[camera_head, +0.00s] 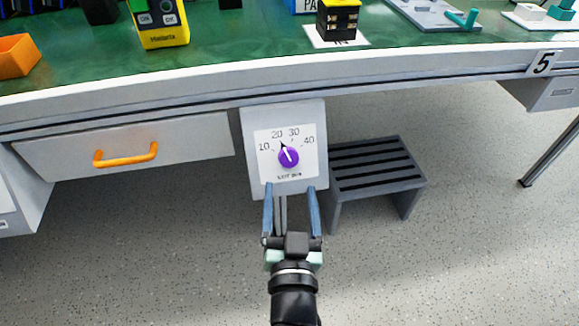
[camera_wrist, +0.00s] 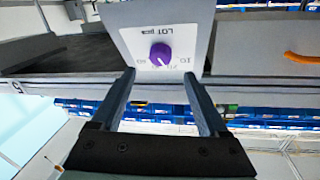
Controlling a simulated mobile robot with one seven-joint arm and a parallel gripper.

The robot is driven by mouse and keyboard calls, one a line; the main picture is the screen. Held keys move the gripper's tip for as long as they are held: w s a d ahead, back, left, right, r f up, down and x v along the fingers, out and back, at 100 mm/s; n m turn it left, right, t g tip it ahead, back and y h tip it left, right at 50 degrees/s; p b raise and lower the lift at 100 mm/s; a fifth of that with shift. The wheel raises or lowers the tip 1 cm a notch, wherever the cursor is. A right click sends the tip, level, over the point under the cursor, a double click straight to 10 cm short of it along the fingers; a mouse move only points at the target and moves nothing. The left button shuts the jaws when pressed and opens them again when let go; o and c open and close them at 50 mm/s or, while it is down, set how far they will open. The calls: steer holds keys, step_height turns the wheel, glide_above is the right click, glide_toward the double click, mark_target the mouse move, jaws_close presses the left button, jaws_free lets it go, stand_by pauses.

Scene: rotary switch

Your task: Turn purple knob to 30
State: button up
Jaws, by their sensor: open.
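The purple knob (camera_head: 288,157) sits on a white dial plate (camera_head: 306,168) marked 10, 20, 30 and 40. The plate is on a grey box (camera_head: 256,118) fixed at the table's front edge. The knob's white pointer aims up and slightly left, close to the 20 mark. In the wrist view the knob (camera_wrist: 161,54) appears upside down, beyond the fingertips. My gripper (camera_head: 291,188) is open and empty. In the head view its two blue fingers point up at the lower edge of the box, below the knob, and do not appear around it.
A drawer with an orange handle (camera_head: 125,155) is left of the box. A grey slatted stool (camera_head: 374,168) stands to the right. Above, the green tabletop (camera_head: 225,38) holds a yellow device (camera_head: 160,22), an orange bin (camera_head: 17,56) and other items. The floor is clear around my gripper.

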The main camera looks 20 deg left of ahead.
mark_target(290, 160)
steer(key=x, duration=0.6)
steer(key=shift+w+a, duration=0.15)
steer(key=shift+w, duration=0.1)
jaws_close()
